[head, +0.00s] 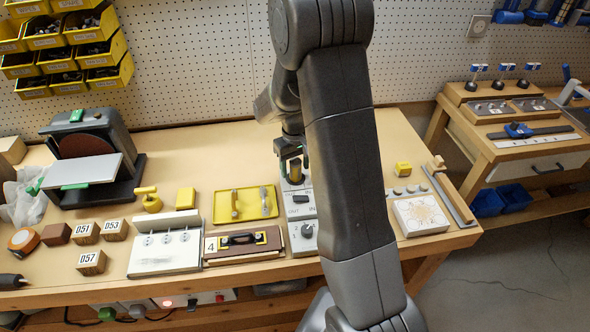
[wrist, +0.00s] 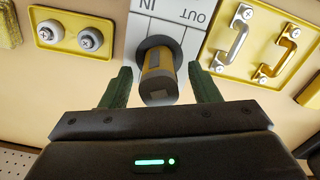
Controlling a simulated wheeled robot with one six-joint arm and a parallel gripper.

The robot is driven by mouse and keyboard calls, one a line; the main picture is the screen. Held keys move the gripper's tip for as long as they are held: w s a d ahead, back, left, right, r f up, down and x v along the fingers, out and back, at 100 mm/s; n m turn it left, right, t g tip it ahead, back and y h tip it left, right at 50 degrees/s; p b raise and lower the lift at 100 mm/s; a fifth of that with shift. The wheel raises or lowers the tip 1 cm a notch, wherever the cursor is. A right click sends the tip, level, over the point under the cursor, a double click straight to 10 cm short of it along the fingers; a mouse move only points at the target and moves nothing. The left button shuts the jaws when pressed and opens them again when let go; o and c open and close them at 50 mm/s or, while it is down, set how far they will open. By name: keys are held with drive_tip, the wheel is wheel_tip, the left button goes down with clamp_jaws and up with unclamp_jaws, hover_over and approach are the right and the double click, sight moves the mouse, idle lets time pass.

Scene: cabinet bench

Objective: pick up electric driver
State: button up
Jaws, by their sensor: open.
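A yellow and dark upright cylinder, which I take for the electric driver (wrist: 158,84), stands in a dark round collar on a white panel (wrist: 192,14) marked IN and OUT. In the head view the driver (head: 295,173) shows near the middle of the bench, partly hidden by my gripper (head: 291,158). My gripper is open above it, pointing down. In the wrist view the green fingers of my gripper (wrist: 160,70) are on either side of the driver, with a visible gap at each side. The driver's lower end is hidden in the collar.
A yellow tray with two handles (head: 233,204) lies just left of the panel. A grey box with a knob (head: 304,232) stands in front of it. A yellow plate with two grey knobs (wrist: 68,37) is on the other side. My arm hides part of the bench.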

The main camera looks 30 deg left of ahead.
drive_tip(key=shift+d+f, duration=0.15)
drive_tip(key=shift+f, duration=0.45)
clamp_jaws()
drive_tip(key=shift+r, duration=0.15)
wheel_tip(320, 180, up, 10)
drive_tip(key=shift+f+b, duration=0.1)
drive_tip(key=shift+b, duration=0.45)
